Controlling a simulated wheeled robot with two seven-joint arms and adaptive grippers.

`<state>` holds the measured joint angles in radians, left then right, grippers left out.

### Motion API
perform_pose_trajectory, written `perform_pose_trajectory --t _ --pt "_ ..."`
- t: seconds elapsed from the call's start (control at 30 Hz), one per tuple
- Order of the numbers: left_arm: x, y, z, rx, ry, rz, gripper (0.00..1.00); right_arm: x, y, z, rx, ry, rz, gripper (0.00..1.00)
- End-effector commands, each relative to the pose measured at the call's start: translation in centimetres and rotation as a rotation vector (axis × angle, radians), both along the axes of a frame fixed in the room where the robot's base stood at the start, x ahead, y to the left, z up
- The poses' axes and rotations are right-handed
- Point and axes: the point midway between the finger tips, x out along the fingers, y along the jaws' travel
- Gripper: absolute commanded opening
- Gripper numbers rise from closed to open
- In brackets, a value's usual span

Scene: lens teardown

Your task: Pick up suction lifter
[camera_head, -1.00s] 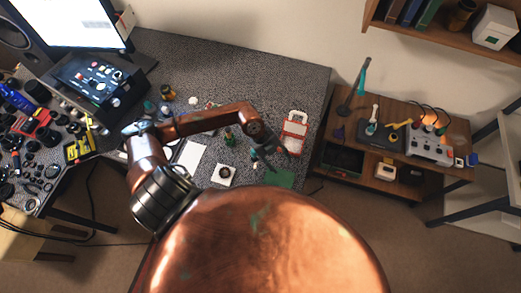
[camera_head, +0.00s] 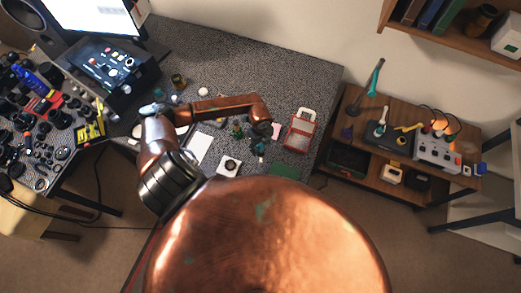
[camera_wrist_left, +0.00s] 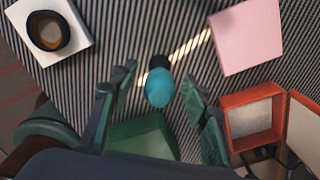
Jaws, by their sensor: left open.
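A small upright tool with a rounded teal top and a dark end, which looks like the suction lifter (camera_wrist_left: 160,88), stands on the striped mat in the left wrist view. My left gripper (camera_wrist_left: 163,97) is open, with one dark green finger on each side of it. Gaps show between the tool and both fingers. In the head view my left gripper (camera_head: 261,147) is over the desk's front right part, and the tool is hard to make out there. My right gripper is not in view.
A white square with a dark ring (camera_wrist_left: 46,31) lies left of the gripper. A pink pad (camera_wrist_left: 246,37) and an open red-framed box (camera_wrist_left: 252,118) are to the right. A green mat (camera_wrist_left: 140,142) lies close by. A wooden side table (camera_head: 360,124) stands right of the desk.

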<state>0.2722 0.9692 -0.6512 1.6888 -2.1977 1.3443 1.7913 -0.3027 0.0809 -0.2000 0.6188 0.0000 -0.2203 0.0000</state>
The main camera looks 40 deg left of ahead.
Motion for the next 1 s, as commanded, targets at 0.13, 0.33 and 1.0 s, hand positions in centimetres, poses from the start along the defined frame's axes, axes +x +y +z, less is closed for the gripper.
perform_pose_trajectory --t 0.13,0.33,1.0 --pt "-0.02 0.02 -0.17 0.000 0.000 0.000 0.43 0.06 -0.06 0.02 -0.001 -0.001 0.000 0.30" --pt "-0.04 0.03 -0.14 -0.001 0.000 0.001 0.35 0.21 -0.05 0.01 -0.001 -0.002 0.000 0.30" --pt "-0.03 0.04 -0.10 -0.001 -0.001 0.002 0.00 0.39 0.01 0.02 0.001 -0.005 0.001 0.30"
